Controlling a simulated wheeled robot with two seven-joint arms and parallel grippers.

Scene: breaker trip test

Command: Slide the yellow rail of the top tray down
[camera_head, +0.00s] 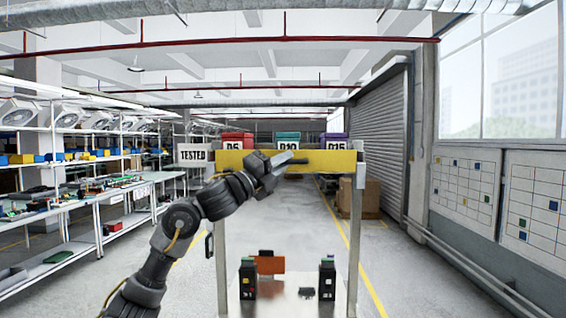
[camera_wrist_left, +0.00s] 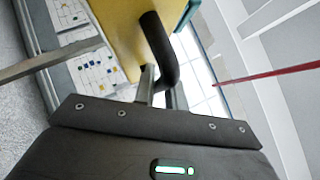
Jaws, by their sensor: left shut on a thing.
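The yellow rail (camera_head: 330,163) runs level across the top of a pale frame, with the top tray behind it mostly hidden. My left gripper (camera_head: 290,158) is up against the middle of the rail. In the left wrist view, the yellow face (camera_wrist_left: 115,25) shows beyond a black curved handle (camera_wrist_left: 160,45). The fingers of my left gripper (camera_wrist_left: 163,85) are shut on this handle. My right gripper is in neither view.
Red, green and purple bins marked D5 (camera_head: 237,140), D10 (camera_head: 288,138) and D15 (camera_head: 335,140) stand above the rail. A TESTED sign (camera_head: 194,156) is at its left. Below, two black breakers (camera_head: 248,278) (camera_head: 327,278) and an orange piece (camera_head: 268,264) stand on a pale surface.

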